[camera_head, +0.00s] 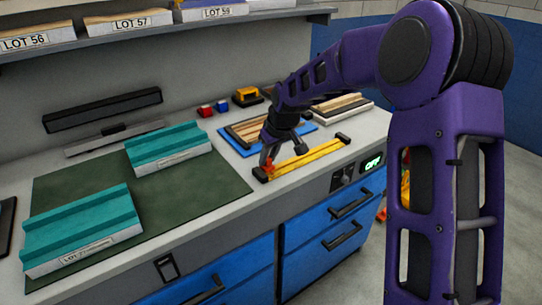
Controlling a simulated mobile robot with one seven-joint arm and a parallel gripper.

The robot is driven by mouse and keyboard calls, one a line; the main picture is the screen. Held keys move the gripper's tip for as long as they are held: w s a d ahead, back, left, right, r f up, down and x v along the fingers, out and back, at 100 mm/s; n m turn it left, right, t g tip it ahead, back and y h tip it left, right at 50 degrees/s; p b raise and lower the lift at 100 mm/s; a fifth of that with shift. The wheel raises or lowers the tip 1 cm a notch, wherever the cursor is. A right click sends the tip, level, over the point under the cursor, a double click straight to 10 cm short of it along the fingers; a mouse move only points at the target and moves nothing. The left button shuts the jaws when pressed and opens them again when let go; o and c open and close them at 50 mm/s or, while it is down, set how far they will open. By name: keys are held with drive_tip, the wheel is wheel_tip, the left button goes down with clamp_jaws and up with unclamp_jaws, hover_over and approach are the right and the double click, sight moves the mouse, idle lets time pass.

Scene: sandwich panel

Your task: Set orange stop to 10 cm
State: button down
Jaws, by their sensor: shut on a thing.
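My gripper (267,155) reaches down to the left part of a yellow rail (315,155) near the front edge of the counter. An orange-red stop (268,167) shows at the fingertips, at the rail's left end. My gripper is shut on the orange stop; the contact itself is small and partly hidden by the fingers. No scale marks on the rail are legible from here.
Two teal-topped panels (168,145) lie on a dark green mat (150,198) at left. A blue board with wooden strips (245,130) lies behind the rail. Small red and blue blocks (206,111) and a yellow tool (247,95) stand farther back. A shelf (200,27) overhangs the back.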

drive_tip(key=shift+s+a+f, duration=0.1)
drive_tip(key=shift+s+a, duration=0.1)
drive_tip(key=c, duration=0.7)
unclamp_jaws()
drive_tip(key=shift+r, duration=0.2)
drive_tip(key=shift+d+r, duration=0.1)
drive_tip(key=shift+r, duration=0.25)
drive_tip(key=p+v, duration=0.2)
drive_tip(key=v, duration=1.4)
drive_tip(key=shift+d+r+p, duration=0.1)
drive_tip(key=shift+r+p, duration=0.15)
drive_tip(key=shift+p, duration=0.05)
